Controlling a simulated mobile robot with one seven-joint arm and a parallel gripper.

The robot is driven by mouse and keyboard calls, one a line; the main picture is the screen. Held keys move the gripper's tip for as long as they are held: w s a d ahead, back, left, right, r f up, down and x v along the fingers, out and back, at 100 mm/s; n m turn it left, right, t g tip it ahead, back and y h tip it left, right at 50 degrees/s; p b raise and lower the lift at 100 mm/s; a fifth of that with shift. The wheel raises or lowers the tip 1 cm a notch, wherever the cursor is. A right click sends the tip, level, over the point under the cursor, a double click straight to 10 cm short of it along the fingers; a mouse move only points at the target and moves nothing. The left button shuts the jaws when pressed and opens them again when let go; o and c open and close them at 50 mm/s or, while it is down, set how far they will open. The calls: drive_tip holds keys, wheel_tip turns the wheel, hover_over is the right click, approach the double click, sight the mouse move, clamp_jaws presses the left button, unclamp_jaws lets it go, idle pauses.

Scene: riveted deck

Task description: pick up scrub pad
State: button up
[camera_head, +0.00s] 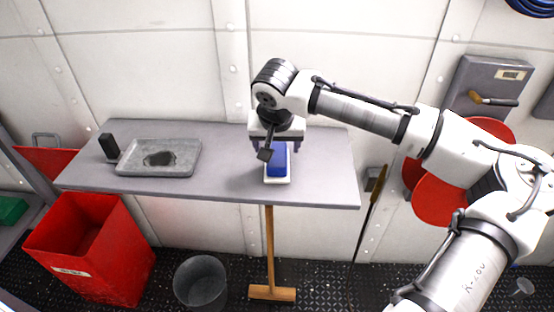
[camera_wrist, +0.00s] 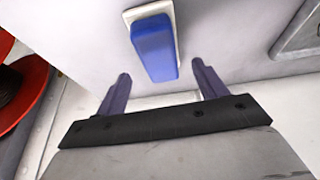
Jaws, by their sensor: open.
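The scrub pad appears to be the blue block (camera_head: 278,162) lying on a white base on the grey table, near the table's right part. In the wrist view the blue block (camera_wrist: 154,48) shows ahead of the fingers, with a white edge beyond it. My gripper (camera_head: 276,147) is open above the block, pointing down. In the wrist view its two purple fingers (camera_wrist: 161,70) stand apart, one to each side of the block's near end. Nothing is between them. The head view does not show clearly how high the fingertips are, and my wrist hides the block's far end.
A grey tray (camera_head: 190,158) with a dark patch and a small black block (camera_head: 108,146) stand on the table's left. The tabletop (camera_head: 226,170) between is clear. A red bin (camera_head: 128,250), a dark bucket (camera_head: 200,285) and a wooden-handled tool (camera_head: 270,245) stand below.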

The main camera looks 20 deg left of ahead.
sight(277, 153)
drive_tip(key=p+x, duration=0.1)
drive_tip(key=x, duration=0.4)
drive_tip(key=shift+d, duration=0.1)
drive_tip(key=shift+s+f, duration=0.1)
drive_tip(key=shift+f, duration=0.2)
idle(0.4)
drive_tip(key=c, duration=0.9)
drive_tip(key=shift+o, duration=0.2)
drive_tip(key=shift+r, duration=0.2)
wheel_tip(277, 153, up, 20)
drive_tip(key=b, duration=0.1)
drive_tip(key=shift+r, duration=0.1)
